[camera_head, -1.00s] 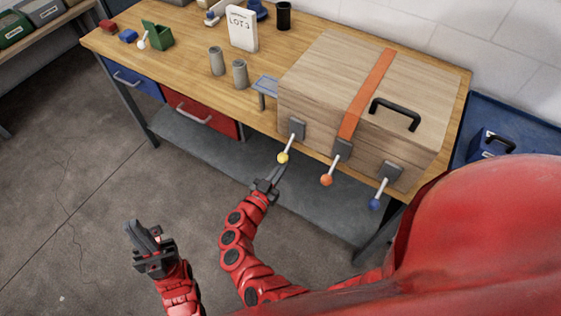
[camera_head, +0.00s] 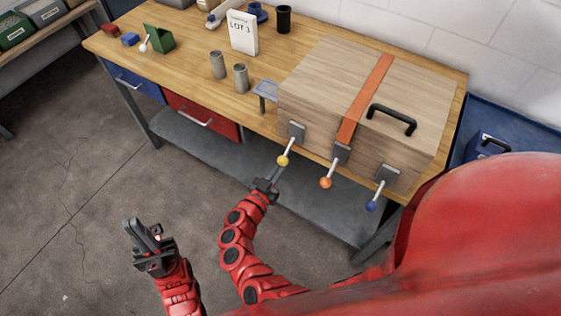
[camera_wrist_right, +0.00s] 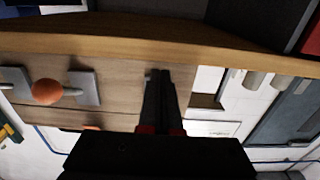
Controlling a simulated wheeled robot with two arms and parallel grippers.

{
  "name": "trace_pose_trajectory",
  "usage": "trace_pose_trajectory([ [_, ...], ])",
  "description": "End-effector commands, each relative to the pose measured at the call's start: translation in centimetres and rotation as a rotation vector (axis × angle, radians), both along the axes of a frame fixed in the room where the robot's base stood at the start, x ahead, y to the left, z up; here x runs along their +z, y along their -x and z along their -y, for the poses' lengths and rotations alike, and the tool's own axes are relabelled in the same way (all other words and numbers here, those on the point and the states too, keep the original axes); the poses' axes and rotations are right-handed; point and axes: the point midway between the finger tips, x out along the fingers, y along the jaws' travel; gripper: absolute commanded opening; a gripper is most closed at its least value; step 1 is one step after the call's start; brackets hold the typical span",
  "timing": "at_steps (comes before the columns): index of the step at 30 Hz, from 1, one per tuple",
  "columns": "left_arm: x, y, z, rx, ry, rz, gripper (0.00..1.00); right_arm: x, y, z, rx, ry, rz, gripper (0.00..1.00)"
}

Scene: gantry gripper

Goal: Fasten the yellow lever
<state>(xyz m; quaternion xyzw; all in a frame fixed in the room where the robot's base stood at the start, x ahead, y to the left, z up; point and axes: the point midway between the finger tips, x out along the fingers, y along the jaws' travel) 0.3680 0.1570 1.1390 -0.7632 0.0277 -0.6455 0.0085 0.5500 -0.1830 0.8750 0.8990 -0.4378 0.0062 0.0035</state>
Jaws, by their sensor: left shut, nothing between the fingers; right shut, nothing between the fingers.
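The yellow lever, a grey rod with a yellow ball knob (camera_head: 282,160), sticks out and down from a grey bracket on the front left of a wooden chest (camera_head: 310,80). My right gripper (camera_head: 277,174) is shut and empty, its fingertips just below the yellow knob; I cannot tell if they touch. In the right wrist view the shut fingers (camera_wrist_right: 160,73) point at the chest front and the yellow knob is not visible. My left gripper (camera_head: 137,228) is shut and empty, low over the floor, away from the bench.
An orange-knobbed lever (camera_head: 326,182) and a blue-knobbed lever (camera_head: 371,206) are on the same chest front; the orange knob (camera_wrist_right: 47,91) also shows in the wrist view. An orange strap (camera_head: 367,95) crosses the lid. Grey cylinders (camera_head: 240,77) stand left on the bench (camera_head: 190,50).

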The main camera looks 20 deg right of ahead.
Motion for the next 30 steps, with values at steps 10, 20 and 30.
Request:
trace_pose_trajectory([
  [10, 2.7, 0.0, 0.0, 0.0, 0.0, 0.0, 0.0, 3.2, -0.1, 0.1, -0.003, 0.006, 0.006, 0.0],
  [20, 4.8, 0.0, 0.0, 0.0, 0.0, 0.0, 0.0, 5.4, 0.0, 0.1, -0.002, 0.004, 0.005, 0.0],
  [30, 4.3, 0.0, 0.0, 0.0, 0.0, 0.0, 0.0, 4.7, 0.6, -0.7, -0.003, 0.005, 0.004, 0.0],
])
